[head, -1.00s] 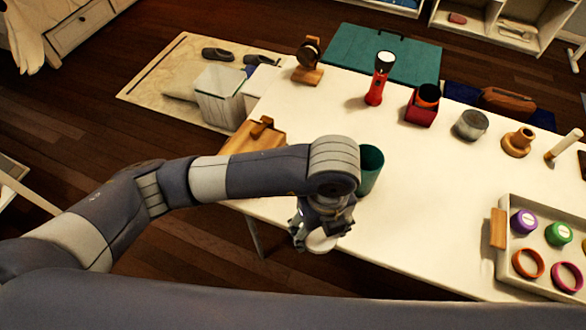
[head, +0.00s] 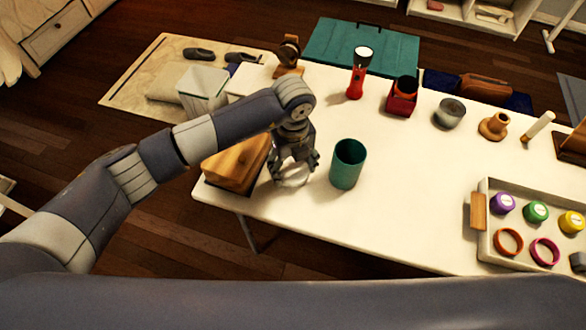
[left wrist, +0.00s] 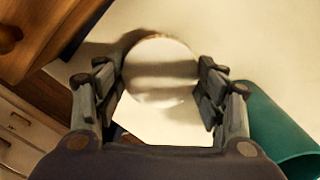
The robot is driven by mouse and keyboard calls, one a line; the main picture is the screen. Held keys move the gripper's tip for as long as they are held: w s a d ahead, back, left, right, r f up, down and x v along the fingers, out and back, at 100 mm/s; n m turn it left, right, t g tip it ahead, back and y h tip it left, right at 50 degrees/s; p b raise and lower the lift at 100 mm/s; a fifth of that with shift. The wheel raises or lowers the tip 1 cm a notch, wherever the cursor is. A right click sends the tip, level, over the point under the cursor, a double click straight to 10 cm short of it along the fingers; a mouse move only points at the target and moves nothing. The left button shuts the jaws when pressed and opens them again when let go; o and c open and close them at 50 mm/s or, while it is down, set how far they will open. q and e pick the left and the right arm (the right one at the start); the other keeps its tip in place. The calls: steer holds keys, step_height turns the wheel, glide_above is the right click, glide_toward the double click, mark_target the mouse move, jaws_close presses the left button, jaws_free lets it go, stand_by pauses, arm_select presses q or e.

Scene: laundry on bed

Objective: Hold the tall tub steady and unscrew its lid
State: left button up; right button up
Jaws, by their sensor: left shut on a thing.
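A tall teal tub (head: 348,165) stands upright on the white table. Its top is open and no lid sits on it. My left gripper (head: 293,172) is left of the tub, low over the table near its front edge. It is shut on a pale round piece that looks like a lid (head: 293,181). In the left wrist view the pale disc (left wrist: 160,70) sits between the fingers (left wrist: 162,95). The tub's teal wall (left wrist: 275,130) shows at the right there, apart from the fingers. My right gripper is not in view.
A wooden block (head: 238,160) lies close left of my gripper. A tray (head: 484,222) with coloured lids and rings stands at the right. A red flashlight (head: 356,85), a red box (head: 402,104) and a grey tin (head: 448,114) stand farther back. The table's middle is clear.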

arm_select(q)
step_height(320, 180, down, 2)
steer(key=shift+s+f, duration=0.1)
steer(key=shift+f, duration=0.2)
steer(key=o, duration=1.2)
